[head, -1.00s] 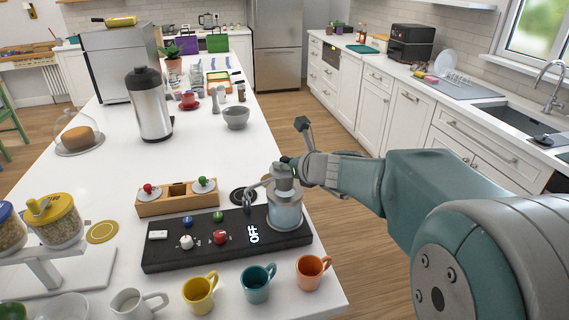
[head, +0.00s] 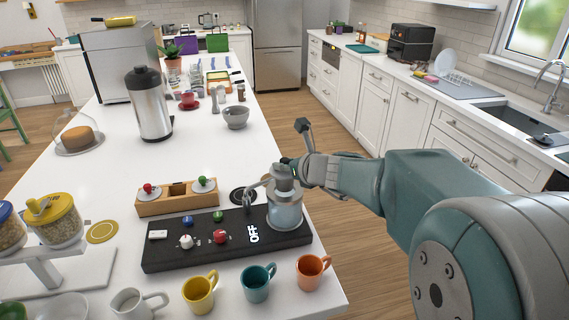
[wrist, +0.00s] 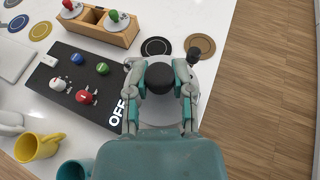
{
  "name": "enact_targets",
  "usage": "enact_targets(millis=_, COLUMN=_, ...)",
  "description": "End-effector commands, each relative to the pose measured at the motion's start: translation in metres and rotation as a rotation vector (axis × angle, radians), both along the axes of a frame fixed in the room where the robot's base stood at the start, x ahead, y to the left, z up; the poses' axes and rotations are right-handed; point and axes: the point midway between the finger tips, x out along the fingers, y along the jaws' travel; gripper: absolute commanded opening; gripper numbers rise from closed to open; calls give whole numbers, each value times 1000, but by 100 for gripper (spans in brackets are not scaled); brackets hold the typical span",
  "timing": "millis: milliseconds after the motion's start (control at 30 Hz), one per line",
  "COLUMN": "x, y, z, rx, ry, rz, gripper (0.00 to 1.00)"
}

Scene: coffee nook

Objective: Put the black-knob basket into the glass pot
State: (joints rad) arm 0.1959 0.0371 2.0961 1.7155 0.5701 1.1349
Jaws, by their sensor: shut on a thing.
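The glass pot (head: 285,214) stands at the right end of the black panel marked OFF. My gripper (wrist: 161,84) is at the top of the pot, shut on the black-knob basket, whose black knob (wrist: 159,76) shows between the fingers in the wrist view. In the head view the basket's metal body (head: 283,184) is at the pot's mouth, partly behind my fingers. How deep it sits in the pot is hard to tell. Two other knobbed lids, red (head: 148,188) and green (head: 203,181), sit in the wooden holder (head: 176,205).
The black panel (head: 180,257) carries several small coloured knobs. Yellow (head: 199,294), teal (head: 257,284) and orange (head: 311,271) mugs stand along the counter's front edge. The counter's right edge is close to the pot.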

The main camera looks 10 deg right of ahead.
Motion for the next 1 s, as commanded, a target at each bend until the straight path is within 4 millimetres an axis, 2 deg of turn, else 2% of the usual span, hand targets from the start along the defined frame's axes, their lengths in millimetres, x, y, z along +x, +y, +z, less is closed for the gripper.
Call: enact_targets(millis=1000, x=0, y=0, z=-22, rx=0, ry=1, rz=0, gripper=0)
